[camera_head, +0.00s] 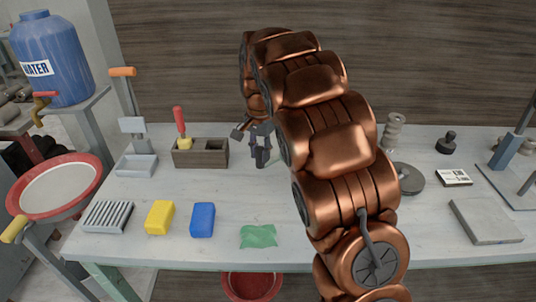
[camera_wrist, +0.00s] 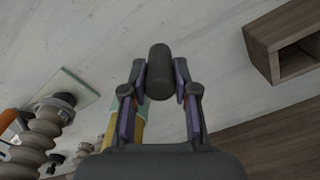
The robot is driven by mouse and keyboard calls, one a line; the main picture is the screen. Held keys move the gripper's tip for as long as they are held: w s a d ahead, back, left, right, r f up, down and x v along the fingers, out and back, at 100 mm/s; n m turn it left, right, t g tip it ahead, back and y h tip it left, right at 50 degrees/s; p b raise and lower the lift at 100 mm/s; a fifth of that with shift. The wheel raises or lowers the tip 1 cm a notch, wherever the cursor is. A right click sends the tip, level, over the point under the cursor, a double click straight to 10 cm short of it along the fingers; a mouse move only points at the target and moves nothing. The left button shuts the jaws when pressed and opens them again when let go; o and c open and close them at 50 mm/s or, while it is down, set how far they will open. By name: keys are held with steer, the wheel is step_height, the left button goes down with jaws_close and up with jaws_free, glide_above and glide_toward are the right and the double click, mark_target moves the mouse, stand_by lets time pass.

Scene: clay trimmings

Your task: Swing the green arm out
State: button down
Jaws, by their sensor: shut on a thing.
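My gripper (camera_wrist: 160,88) is shut on a dark rounded handle (camera_wrist: 159,72), with one finger on each side of it in the wrist view. In the head view my gripper (camera_head: 257,142) is low over the table, just right of the wooden box. A yellow-green bar (camera_wrist: 138,125) shows partly behind a finger in the wrist view. I cannot tell whether it is the green arm or how it joins the handle. A pale plate with a greenish edge (camera_wrist: 68,84) lies beyond it. My arm hides much of this area in the head view.
The wooden box (camera_head: 188,153) with a red-handled tool (camera_head: 179,121) stands close left of my gripper. Yellow (camera_head: 159,217) and blue (camera_head: 203,219) blocks and a green cloth (camera_head: 259,236) lie in front. A coiled pale post (camera_head: 393,131) stands to the right. The wall is behind.

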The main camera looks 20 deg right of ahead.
steer(key=shift+w+r, duration=0.15)
steer(key=shift+w, duration=0.2)
steer(key=c, duration=0.9)
jaws_free()
steer(key=shift+a, duration=0.1)
step_height(320, 180, up, 11)
steer(key=shift+r, duration=0.4)
